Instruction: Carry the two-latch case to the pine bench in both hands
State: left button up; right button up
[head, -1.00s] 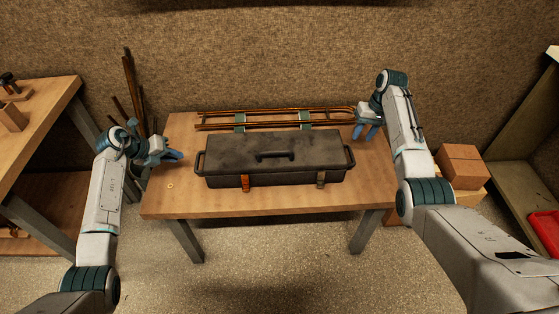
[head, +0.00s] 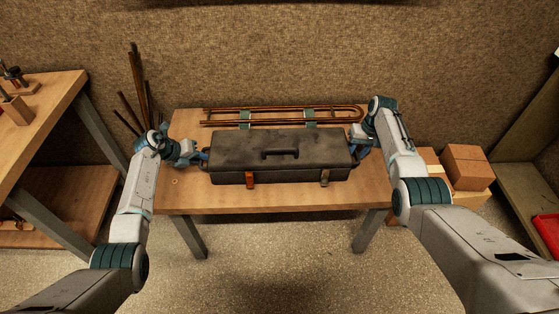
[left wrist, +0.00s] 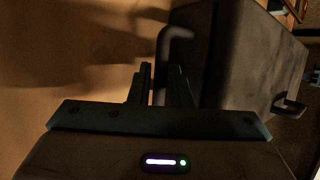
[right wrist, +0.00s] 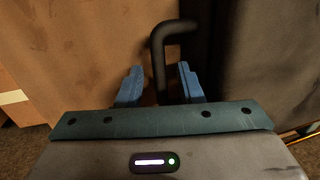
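The dark grey two-latch case (head: 280,153) lies closed on a wooden table (head: 300,199). One front latch is orange (head: 250,180), the other dull grey (head: 325,178). My left gripper (head: 204,157) is at its left end; in the left wrist view its fingers (left wrist: 160,85) close tightly on both sides of the end handle (left wrist: 172,38). My right gripper (head: 360,152) is at the right end; in the right wrist view its fingers (right wrist: 161,85) stand open around the other end handle (right wrist: 157,60), with gaps showing. Which bench is pine I cannot tell for certain.
Another wooden bench (head: 50,100) with small wooden blocks stands at the left, apart from the table. Bent brass tubing (head: 280,112) lies behind the case. Rods lean on the wall at left. Cardboard boxes (head: 466,166) stand at right. The floor in front is clear.

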pick_arm(q)
jog(key=shift+w+d+f, duration=0.3)
jog(key=shift+d+f, duration=0.1)
jog(key=shift+f, duration=0.15)
pick_arm(e)
jog(key=shift+a+f, duration=0.15)
jog(key=shift+f, duration=0.55)
pick_arm(q)
jog(key=shift+c, duration=0.3)
pick_arm(e)
jog(key=shift+c, duration=0.2)
pick_arm(q)
grip_shut()
pick_arm(e)
jog(key=c, duration=0.3)
grip_shut()
pick_arm(q)
jog(key=shift+r, duration=0.1)
pick_arm(e)
jog(key=shift+r, duration=0.1)
